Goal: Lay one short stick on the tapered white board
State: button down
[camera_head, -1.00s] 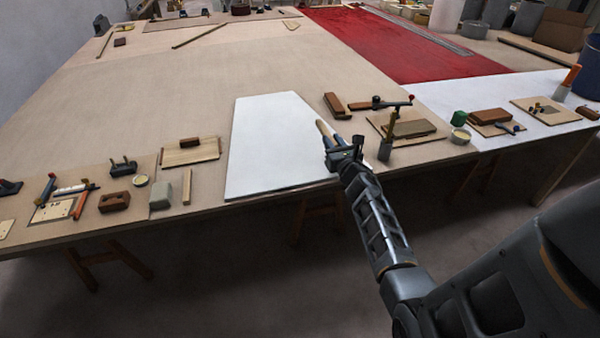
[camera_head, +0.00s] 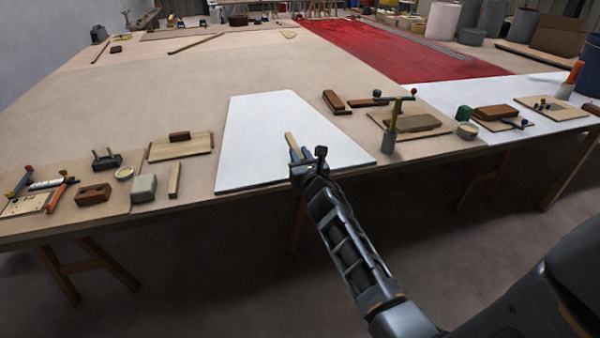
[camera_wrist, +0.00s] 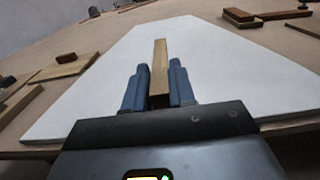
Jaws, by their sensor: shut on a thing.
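The tapered white board (camera_head: 250,145) lies flat on the big table near its front edge, and it fills much of the wrist view (camera_wrist: 90,100). My gripper (camera_head: 297,155) is over the right half of the board. Its two blue fingers (camera_wrist: 159,85) are shut on a short wooden stick (camera_wrist: 160,62), which points forward, away from the wrist. The stick also shows in the head view (camera_head: 291,142). I cannot tell whether it touches the board. Another short stick (camera_head: 174,180) lies on the table left of the board.
Left of the board are a wooden panel (camera_head: 180,147), a grey block (camera_head: 143,188) and a brown block (camera_head: 93,194). The rest of the board's surface is clear.

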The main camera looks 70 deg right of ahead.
jog(key=shift+f+b, duration=1.75)
jog(key=shift+f, duration=0.2)
jog(key=shift+f, duration=0.15)
jog(key=c, duration=0.9)
grip_release()
jog(key=shift+c, duration=0.2)
